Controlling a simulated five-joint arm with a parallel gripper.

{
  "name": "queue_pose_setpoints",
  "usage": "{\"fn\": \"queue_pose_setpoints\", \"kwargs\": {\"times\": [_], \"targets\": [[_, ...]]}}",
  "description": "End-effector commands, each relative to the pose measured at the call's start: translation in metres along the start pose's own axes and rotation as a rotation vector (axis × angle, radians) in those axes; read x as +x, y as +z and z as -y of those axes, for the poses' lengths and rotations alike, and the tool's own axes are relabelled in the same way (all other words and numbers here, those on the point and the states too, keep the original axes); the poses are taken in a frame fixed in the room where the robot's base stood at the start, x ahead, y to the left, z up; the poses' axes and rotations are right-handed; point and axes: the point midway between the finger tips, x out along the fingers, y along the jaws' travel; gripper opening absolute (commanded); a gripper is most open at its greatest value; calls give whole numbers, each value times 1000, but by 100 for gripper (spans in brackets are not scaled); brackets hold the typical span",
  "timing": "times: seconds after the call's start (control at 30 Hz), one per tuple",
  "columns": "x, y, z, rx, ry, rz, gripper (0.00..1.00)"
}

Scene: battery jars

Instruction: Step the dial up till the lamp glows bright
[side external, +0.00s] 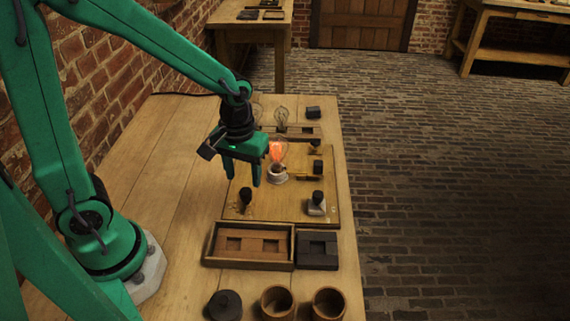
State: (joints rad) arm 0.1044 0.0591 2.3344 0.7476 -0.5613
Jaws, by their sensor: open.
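A lamp (277,152) stands in a pale socket on a wooden board (285,211), and its bulb glows orange-red. A dark knob (245,196) with faint marks on the board beside it stands at the board's front left; it looks like the dial. Its pointer setting is too small to read. My gripper (243,180) is open and empty, fingers pointing down, above and slightly behind the knob and left of the lamp. The fingers appear apart from the knob, though their exact height above the board is hard to tell.
A dark-handled part on a pale base (317,203) and a dark block (317,167) stand on the board's right. Clear bulbs (281,118) are behind. In front are a wooden tray (207,246), a dark block (317,250), a black lidded jar (225,305) and two round pots (277,302).

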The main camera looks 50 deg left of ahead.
Motion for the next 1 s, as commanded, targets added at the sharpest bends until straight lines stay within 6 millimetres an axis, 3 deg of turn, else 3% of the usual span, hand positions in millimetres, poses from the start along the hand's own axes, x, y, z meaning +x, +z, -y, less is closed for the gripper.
{"fn": "queue_pose_setpoints", "kwargs": {"times": [0.4,0.9,0.93,1.0], "targets": [[43,1,0,0,-2,3,49],[53,0,0,0,0,0,49],[53,0,0,0,0,0,47],[53,0,0,0,0,0,33]]}}
